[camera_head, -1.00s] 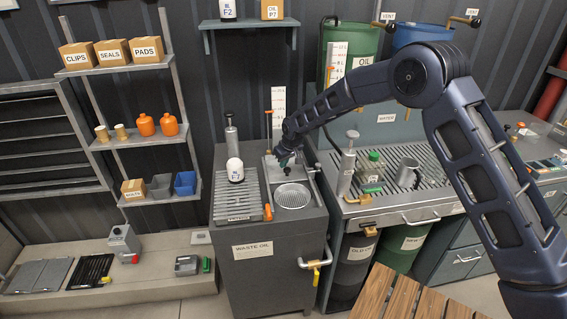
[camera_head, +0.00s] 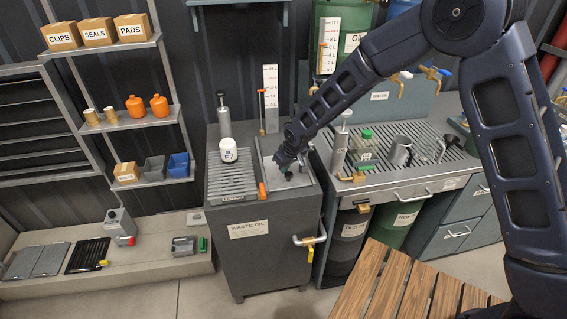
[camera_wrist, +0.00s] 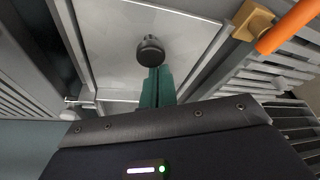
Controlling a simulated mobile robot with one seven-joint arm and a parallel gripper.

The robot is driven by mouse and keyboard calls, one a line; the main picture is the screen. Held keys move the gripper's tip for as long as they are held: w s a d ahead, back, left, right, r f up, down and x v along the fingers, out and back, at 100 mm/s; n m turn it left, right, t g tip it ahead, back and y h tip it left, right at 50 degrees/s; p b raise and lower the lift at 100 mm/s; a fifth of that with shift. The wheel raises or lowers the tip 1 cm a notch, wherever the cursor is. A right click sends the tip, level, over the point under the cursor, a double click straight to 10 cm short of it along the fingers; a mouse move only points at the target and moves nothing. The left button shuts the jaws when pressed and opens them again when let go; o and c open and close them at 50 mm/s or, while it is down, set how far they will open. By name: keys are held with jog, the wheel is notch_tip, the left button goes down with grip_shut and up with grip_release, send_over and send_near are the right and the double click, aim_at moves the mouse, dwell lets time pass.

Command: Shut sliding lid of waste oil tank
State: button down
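The waste oil tank (camera_head: 268,246) is a dark grey cabinet with a "WASTE OIL" label. Its grey sliding lid (camera_head: 300,193) lies across the right part of the top, and the round strainer opening is not visible. The lid also fills the upper middle of the wrist view (camera_wrist: 115,45). Its dark round knob (camera_wrist: 150,50) stands just beyond my fingertips. My gripper (camera_wrist: 157,72) has its green fingers together, with the tips at the knob's near side; I cannot tell whether they touch it. In the head view, my gripper (camera_head: 286,172) is low over the lid, partly hiding it.
A white filter (camera_head: 227,152) stands on the slatted drain rack (camera_head: 231,184) left of the lid, near an orange handle (camera_head: 262,190). A hand pump (camera_head: 223,120) stands behind. A yellow-handled valve (camera_head: 310,247) juts from the tank's right side. A slatted wooden surface (camera_head: 400,295) is in front.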

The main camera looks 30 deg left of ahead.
aim_at(278, 172)
jog(key=shift+d+f, duration=0.1)
jog(key=shift+d, duration=0.05)
jog(key=shift+w+a, duration=0.1)
jog(key=shift+a, duration=0.45)
jog(key=a, duration=0.2)
jog(key=w+a+r, duration=0.1)
jog(key=shift+a, duration=0.1)
jog(key=v, duration=1)
